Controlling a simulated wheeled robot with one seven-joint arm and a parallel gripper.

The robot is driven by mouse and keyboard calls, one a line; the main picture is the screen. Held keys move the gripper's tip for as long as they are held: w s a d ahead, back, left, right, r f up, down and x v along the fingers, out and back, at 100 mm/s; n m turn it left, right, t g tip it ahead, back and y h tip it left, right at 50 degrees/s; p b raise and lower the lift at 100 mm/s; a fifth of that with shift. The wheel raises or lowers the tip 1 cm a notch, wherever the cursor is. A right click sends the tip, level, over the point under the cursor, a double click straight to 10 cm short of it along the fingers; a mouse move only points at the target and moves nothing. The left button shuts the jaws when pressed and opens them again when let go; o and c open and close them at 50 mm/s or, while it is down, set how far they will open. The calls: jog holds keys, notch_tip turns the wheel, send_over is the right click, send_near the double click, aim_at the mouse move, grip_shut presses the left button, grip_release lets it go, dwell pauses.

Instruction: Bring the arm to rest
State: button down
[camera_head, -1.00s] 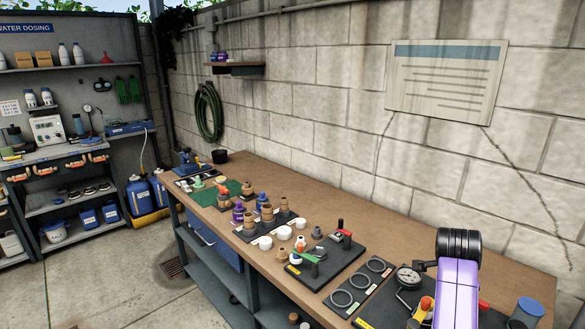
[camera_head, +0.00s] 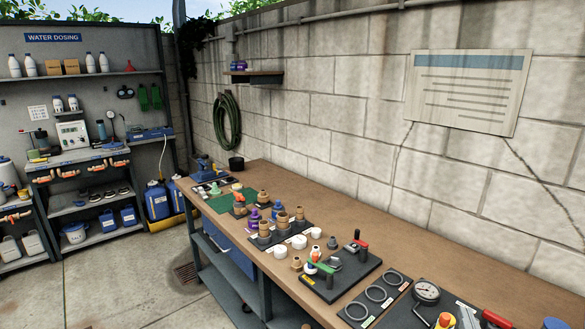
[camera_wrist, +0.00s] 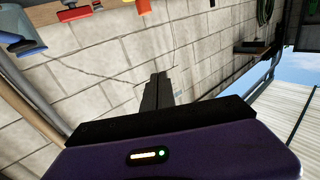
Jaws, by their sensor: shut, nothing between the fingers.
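My gripper (camera_wrist: 157,88) shows in the wrist view as two dark fingers lying together beyond a purple body with a small lit strip. It is shut with nothing held. Behind the fingers is the block wall (camera_wrist: 110,60). The wrist picture is strongly tilted, with bench items along its top left. In the head view neither my arm nor my gripper is in sight, so their place over the bench cannot be seen there.
A long wooden workbench (camera_head: 350,218) runs along the wall, carrying fittings, a black valve board (camera_head: 345,283), rings and a gauge (camera_head: 426,291). A dosing shelf (camera_head: 85,75) stands at the left. The concrete floor (camera_head: 130,285) between is clear.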

jog(key=s+a+f+n+y, duration=0.1)
jog(key=s+a, duration=0.4)
jog(key=s, duration=0.8)
jog(key=s+a+f+n+g+y+b, duration=0.1)
jog(key=s+a+f+y, duration=0.2)
jog(key=s, duration=1)
jog(key=s+a+f+n+g+y, duration=0.1)
jog(key=s+a+f+n, duration=0.1)
jog(key=s+a, duration=0.7)
jog(key=s, duration=0.4)
jog(key=shift+y+b, duration=0.3)
jog(key=shift+y, duration=0.1)
jog(key=shift+w+r, duration=0.1)
